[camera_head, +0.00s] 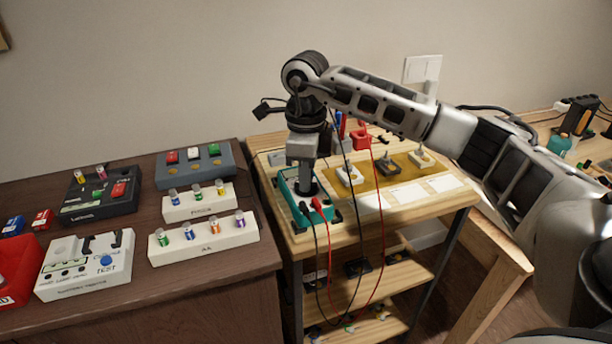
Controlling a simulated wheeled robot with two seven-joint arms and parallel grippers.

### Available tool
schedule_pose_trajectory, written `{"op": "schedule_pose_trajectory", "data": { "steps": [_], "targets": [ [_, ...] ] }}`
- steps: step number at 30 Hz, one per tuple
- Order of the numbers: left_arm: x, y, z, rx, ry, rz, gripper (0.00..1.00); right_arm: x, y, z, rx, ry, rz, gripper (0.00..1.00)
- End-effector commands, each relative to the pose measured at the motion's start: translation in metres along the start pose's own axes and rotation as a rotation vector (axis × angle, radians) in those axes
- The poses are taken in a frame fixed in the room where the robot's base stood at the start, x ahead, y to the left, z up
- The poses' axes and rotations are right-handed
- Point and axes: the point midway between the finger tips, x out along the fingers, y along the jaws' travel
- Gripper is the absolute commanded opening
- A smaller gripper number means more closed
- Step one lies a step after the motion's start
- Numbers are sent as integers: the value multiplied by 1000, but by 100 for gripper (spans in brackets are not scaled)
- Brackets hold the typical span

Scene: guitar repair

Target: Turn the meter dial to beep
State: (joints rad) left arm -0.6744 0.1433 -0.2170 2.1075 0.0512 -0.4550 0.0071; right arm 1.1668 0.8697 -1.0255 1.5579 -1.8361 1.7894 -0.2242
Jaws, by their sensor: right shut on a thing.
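The meter (290,204) is a teal-green box with black corners. It lies at the front left of the light wooden table. Black and red leads plug into its front end and hang down past the table edge. My right gripper (306,187) points straight down over the middle of the meter, its fingers shut on the dial. The dial itself and most of the meter's face are hidden behind the fingers, so the dial's setting cannot be read. My left gripper is not in view.
A dark wooden table (215,278) on the left carries labelled racks, including a white rack (204,238) of small coloured parts and a grey box (195,165) with buttons. Several switches stand on a tan mat (405,183) right of the meter. Hanging leads cross the table's front.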

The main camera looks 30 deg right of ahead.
Motion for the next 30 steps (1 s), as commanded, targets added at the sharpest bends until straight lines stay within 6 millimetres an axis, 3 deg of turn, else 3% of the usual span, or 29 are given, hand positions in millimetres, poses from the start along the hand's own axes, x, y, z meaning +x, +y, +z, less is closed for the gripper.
{"op": "schedule_pose_trajectory", "data": {
  "steps": [9,27,28,30],
  "targets": [
    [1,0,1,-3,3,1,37,-1,0,0,-140,-2,-2,0],
    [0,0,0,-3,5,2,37,-1,0,0,-174,-2,-2,0],
    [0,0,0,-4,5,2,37,-1,0,0,-174,-2,-2,19],
    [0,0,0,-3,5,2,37,-1,0,0,-174,-2,-2,33]
  ]
}}
